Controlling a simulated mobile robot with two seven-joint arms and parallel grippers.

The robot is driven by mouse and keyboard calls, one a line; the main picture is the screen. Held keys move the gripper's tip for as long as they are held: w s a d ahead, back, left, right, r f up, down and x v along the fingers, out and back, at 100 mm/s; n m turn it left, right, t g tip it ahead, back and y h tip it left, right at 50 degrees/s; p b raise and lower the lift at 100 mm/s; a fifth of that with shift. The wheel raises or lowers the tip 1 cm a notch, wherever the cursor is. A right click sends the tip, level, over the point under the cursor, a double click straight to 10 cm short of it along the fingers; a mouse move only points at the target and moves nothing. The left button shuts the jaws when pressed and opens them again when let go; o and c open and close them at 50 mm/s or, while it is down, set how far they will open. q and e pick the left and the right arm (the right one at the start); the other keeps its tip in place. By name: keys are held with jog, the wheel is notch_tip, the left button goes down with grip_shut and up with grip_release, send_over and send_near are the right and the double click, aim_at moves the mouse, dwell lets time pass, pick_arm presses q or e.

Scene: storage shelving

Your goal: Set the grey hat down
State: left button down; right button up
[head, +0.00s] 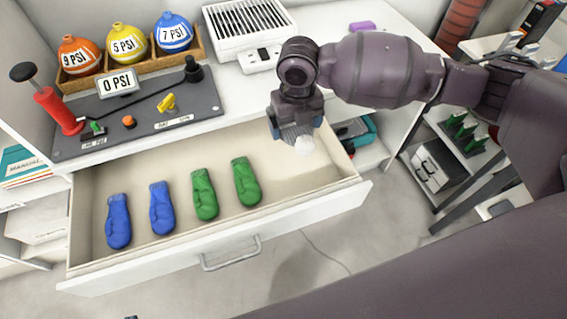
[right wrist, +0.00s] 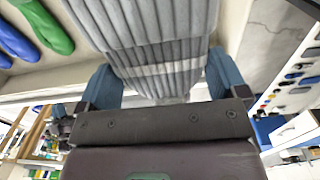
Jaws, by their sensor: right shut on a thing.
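My right gripper (head: 297,124) is shut on the grey hat (head: 290,134) and points down over the right part of the open drawer. In the right wrist view the ribbed grey hat (right wrist: 155,35) fills the space between the blue fingers of the right gripper (right wrist: 158,85). Whether the hat touches the drawer floor, I cannot tell.
The open drawer (head: 225,241) holds two blue mittens (head: 161,208) and two green mittens (head: 205,195) at its left and middle. Its floor to their right is bare. Above stands a counter with a dark panel (head: 140,118), a red pump (head: 58,110) and a white vented box (head: 248,30).

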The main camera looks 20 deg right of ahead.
jog(key=b, duration=0.3)
send_over(293, 172)
notch_tip(293, 172, down, 11)
jog(key=shift+f, duration=0.1)
jog(key=shift+w+f, duration=0.1)
jog(key=shift+f, duration=0.2)
notch_tip(293, 172, down, 5)
jog(key=shift+f+b, duration=0.2)
jog(key=shift+b, duration=0.4)
jog(key=shift+f, duration=0.25)
jog(key=shift+r, duration=0.15)
pick_arm(q)
notch_tip(293, 172, down, 3)
jog(key=shift+w+d+f+m, duration=0.1)
jog(key=shift+m, duration=0.2)
jog(key=shift+f, duration=0.1)
pick_arm(e)
jog(key=shift+f, duration=0.2)
jog(key=o, duration=0.7)
